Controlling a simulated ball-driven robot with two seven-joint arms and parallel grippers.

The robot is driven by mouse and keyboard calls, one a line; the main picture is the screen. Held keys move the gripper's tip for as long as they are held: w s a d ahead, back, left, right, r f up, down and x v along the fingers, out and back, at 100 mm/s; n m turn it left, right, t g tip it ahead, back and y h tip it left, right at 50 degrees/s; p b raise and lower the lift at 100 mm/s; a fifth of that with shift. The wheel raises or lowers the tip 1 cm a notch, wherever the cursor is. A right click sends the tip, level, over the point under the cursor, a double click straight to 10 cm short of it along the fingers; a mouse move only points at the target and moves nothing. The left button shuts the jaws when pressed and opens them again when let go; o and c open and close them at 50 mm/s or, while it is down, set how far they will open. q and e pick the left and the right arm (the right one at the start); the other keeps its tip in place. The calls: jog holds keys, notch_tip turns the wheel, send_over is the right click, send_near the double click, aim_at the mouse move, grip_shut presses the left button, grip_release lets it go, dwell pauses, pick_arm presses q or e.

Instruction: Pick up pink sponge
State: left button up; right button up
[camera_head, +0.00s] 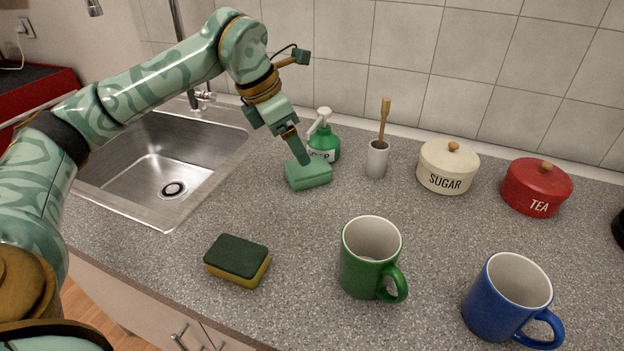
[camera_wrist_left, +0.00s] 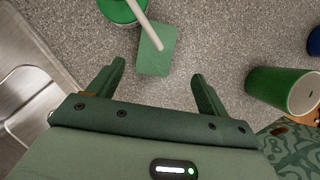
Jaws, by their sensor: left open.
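No pink sponge shows in either view. A plain light green sponge-like block (camera_head: 308,175) lies on the counter in front of the soap dispenser. A yellow sponge with a dark green top (camera_head: 238,257) lies nearer, at the counter's front left. My left gripper (camera_head: 301,152) points down just above the light green block in the head view, partly hiding it. In the left wrist view my left gripper (camera_wrist_left: 158,76) is open, and the block (camera_wrist_left: 155,52) lies ahead of and between its fingertips, with nothing held. My right gripper is out of view.
The green soap dispenser (camera_head: 323,143) stands right behind the block; its white nozzle reaches over the block in the wrist view. The sink (camera_head: 165,165) is left. A green mug (camera_head: 367,262), blue mug (camera_head: 505,300), brush cup (camera_head: 377,160), sugar jar (camera_head: 446,170) and tea jar (camera_head: 535,190) stand right.

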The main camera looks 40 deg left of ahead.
aim_at(301, 168)
pick_arm(q)
jog(key=x, duration=0.2)
jog(key=shift+w+f+b, duration=0.1)
jog(key=shift+f+b, duration=0.25)
jog(key=shift+f, duration=0.05)
jog(key=b+x, duration=0.1)
jog(key=x, duration=0.1)
jog(key=a+b+x, duration=0.1)
jog(key=b+x, duration=0.1)
jog(key=x, duration=0.1)
jog(key=shift+d+f, duration=0.1)
jog(key=shift+f, duration=0.1)
jog(key=shift+r, duration=0.2)
jog(key=c, duration=1.1)
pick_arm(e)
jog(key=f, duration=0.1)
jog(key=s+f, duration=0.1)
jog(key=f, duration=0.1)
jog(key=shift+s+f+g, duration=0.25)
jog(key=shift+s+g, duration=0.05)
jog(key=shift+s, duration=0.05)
pick_arm(q)
jog(key=shift+r, duration=0.1)
